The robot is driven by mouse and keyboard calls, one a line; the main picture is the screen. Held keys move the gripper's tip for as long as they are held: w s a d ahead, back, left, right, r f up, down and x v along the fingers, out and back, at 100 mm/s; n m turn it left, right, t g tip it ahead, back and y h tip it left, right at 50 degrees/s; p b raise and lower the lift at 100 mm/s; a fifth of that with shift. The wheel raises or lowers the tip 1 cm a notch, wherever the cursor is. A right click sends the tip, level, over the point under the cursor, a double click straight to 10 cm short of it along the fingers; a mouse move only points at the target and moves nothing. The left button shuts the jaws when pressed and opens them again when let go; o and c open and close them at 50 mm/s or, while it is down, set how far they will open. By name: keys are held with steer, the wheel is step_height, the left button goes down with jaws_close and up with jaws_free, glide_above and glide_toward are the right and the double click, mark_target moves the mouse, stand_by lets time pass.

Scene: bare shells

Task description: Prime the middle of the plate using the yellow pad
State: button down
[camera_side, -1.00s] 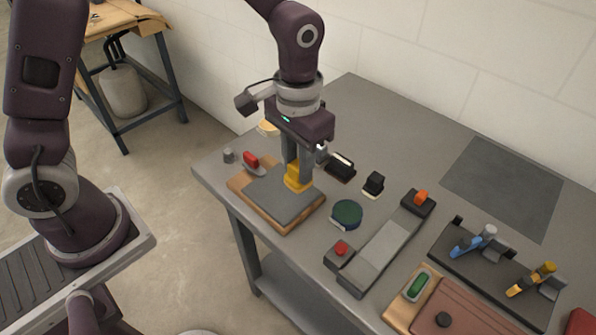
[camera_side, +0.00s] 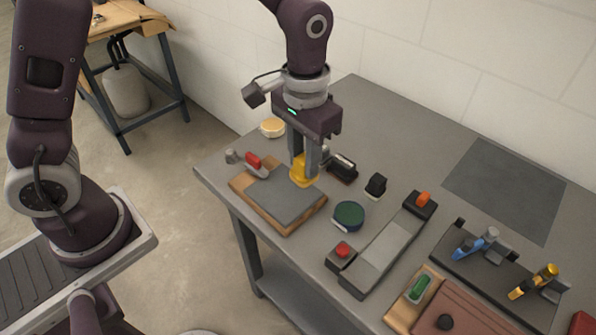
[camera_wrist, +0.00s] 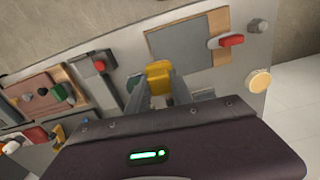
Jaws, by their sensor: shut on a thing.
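The yellow pad (camera_side: 303,172) is held between the fingers of my gripper (camera_side: 306,158), above the far right edge of the plate in the side view. The plate (camera_side: 284,199) is a flat grey sheet on a wooden board (camera_side: 247,194). In the wrist view the yellow pad (camera_wrist: 159,72) sits between the fingertips of my gripper (camera_wrist: 161,84), and the plate (camera_wrist: 184,43) lies beyond it. The pad's underside is hidden, and I cannot tell its exact height above the plate.
A red-handled tool (camera_side: 256,162) lies at the board's far left corner. A green round pad (camera_side: 348,214) stands to the right, near dark blocks (camera_side: 376,185). A long grey fixture with a red button (camera_side: 343,250) is further right. The table's back right is open around a dark mat (camera_side: 505,185).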

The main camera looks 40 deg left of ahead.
steer(key=shift+s+f, duration=0.1)
steer(key=shift+f, duration=3.9)
steer(key=shift+a, duration=0.75)
steer(key=shift+a+f, duration=0.1)
steer(key=shift+a, duration=3.3)
steer(key=shift+d, duration=4.15)
steer(key=shift+s, duration=0.3)
steer(key=shift+a, duration=4.1)
steer(key=shift+s+d, duration=0.1)
steer(key=shift+d, duration=4)
steer(key=shift+r, duration=4.15)
